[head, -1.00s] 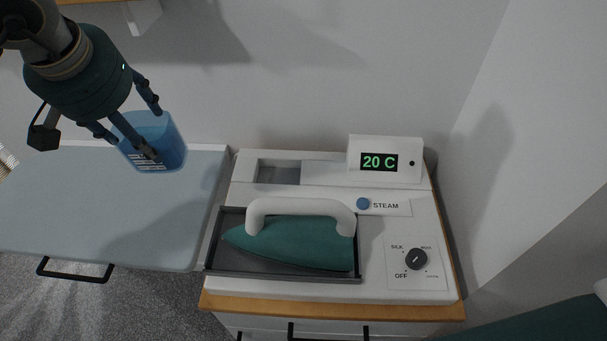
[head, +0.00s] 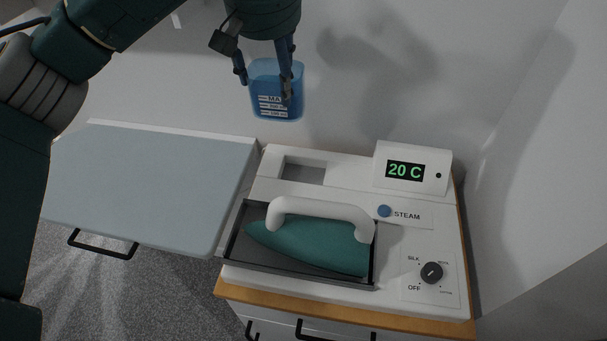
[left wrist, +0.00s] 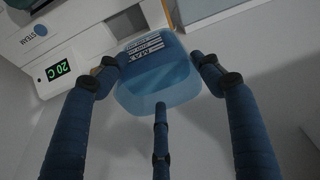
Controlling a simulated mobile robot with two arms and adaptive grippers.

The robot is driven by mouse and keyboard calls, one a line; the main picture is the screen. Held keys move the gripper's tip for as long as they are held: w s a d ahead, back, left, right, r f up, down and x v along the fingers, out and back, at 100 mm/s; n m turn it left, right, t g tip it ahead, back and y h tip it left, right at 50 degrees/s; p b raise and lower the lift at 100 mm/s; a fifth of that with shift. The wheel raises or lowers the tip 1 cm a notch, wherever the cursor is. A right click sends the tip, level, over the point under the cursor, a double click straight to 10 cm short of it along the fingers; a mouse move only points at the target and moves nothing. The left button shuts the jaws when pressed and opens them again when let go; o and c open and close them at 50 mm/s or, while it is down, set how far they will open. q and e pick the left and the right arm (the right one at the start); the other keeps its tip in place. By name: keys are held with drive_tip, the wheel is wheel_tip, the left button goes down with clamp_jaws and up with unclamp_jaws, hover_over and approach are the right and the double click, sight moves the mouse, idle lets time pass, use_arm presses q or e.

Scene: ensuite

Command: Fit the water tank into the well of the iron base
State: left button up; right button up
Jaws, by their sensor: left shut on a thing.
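The translucent blue water tank (head: 271,104), with white MAX markings, is upright in my left gripper (head: 268,82). In the head view it hangs above and a little left of the well (head: 303,172), clear of the base. The well is an empty rectangular opening at the back left of the white iron base (head: 345,192). In the left wrist view the tank (left wrist: 158,82) sits between the fingers, with its open top toward the camera. My right gripper is out of view.
A teal iron (head: 310,245) with a white handle rests in a dark tray at the front of the base. A display box (head: 413,168) reading 20 C stands at the back right. An ironing board (head: 150,185) lies to the left. The wall is close behind.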

sight(297, 73)
use_arm(q)
drive_tip(key=shift+g, duration=0.3)
drive_tip(key=d, duration=0.4)
drive_tip(key=shift+s+d+r, duration=0.1)
drive_tip(key=shift+d+r, duration=0.05)
drive_tip(key=shift+d, duration=0.2)
drive_tip(key=shift+s+d+f, duration=0.1)
drive_tip(key=shift+f, duration=0.35)
wheel_tip(297, 73, down, 18)
drive_tip(key=p, duration=0.5)
drive_tip(key=shift+f, duration=0.6)
